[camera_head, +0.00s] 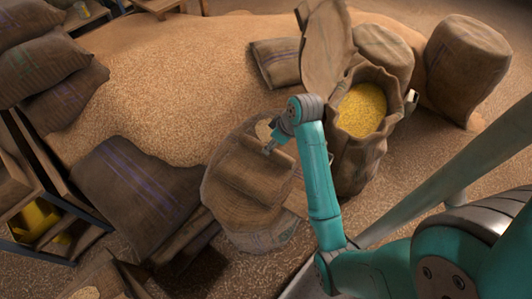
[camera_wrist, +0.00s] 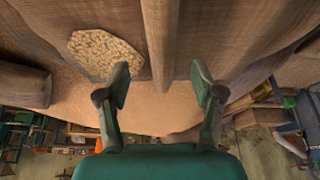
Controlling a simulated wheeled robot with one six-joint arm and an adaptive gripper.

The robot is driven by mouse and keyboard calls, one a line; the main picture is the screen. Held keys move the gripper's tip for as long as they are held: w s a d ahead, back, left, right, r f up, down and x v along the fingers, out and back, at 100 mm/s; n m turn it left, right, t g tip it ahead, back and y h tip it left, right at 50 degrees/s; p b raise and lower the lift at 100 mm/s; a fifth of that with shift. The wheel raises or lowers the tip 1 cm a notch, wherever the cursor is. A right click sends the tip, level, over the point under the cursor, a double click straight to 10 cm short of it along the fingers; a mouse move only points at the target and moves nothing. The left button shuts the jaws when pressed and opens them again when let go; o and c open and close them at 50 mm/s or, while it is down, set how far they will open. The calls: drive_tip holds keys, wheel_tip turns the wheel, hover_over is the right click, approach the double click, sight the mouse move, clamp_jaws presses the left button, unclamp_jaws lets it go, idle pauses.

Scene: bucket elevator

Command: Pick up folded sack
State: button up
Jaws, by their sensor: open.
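The folded sack (camera_head: 250,176) is a flat brown woven cloth lying on top of a full, upright sack (camera_head: 258,240) in the middle of the head view. My gripper (camera_head: 269,150) is just above its far edge, partly hidden by my wrist. In the wrist view brown woven cloth (camera_wrist: 222,30) fills the top, with a raised fold (camera_wrist: 160,42) running down between the fingertips. My gripper (camera_wrist: 160,88) is open with nothing clearly held between its fingers. I cannot tell whether the fingers touch the cloth.
An open sack of yellow grain (camera_head: 361,110) stands right of my arm. Full sacks (camera_head: 468,68) stand behind it. A large grain heap (camera_head: 180,75) spreads at the back. A striped sack (camera_head: 137,193) leans at left, beside a rack (camera_head: 35,165).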

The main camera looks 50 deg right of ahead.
drive_tip(key=shift+w+x, duration=0.1)
drive_tip(key=shift+x, duration=1.2)
drive_tip(key=shift+w+x, duration=0.15)
drive_tip(key=shift+x, duration=1.15)
drive_tip(key=shift+a+r, duration=0.15)
clamp_jaws()
